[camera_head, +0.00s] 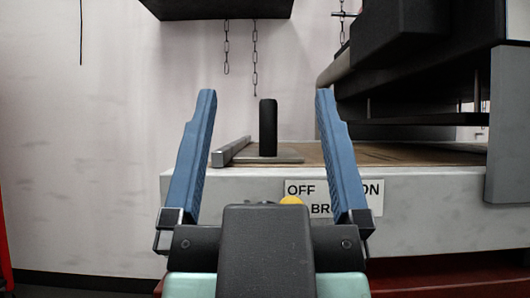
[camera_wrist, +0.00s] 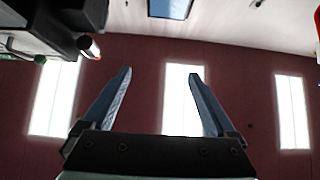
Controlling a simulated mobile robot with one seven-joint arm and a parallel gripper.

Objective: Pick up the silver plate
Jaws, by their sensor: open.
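A thin, flat silver-grey plate (camera_head: 285,159) lies on the machine's table in the head view, seen nearly edge-on. A black upright post (camera_head: 268,128) stands on or just in front of it; I cannot tell if they are joined. A silver bar (camera_head: 231,151) lies along the plate's left side. My gripper (camera_head: 265,92) is open and empty, its two blue fingers spread wide. In the head view the fingers frame the plate and post, but the gripper appears nearer the camera, short of them. In the wrist view, my gripper (camera_wrist: 160,73) has nothing between its fingers; the plate is not seen there.
The table (camera_head: 430,230) has a pale front edge with a lettered label (camera_head: 372,197). A yellow knob-like thing (camera_head: 291,200) is partly hidden by my gripper. A dark machine head (camera_head: 400,60) overhangs at right. Chains (camera_head: 255,60) hang behind. Open space lies left.

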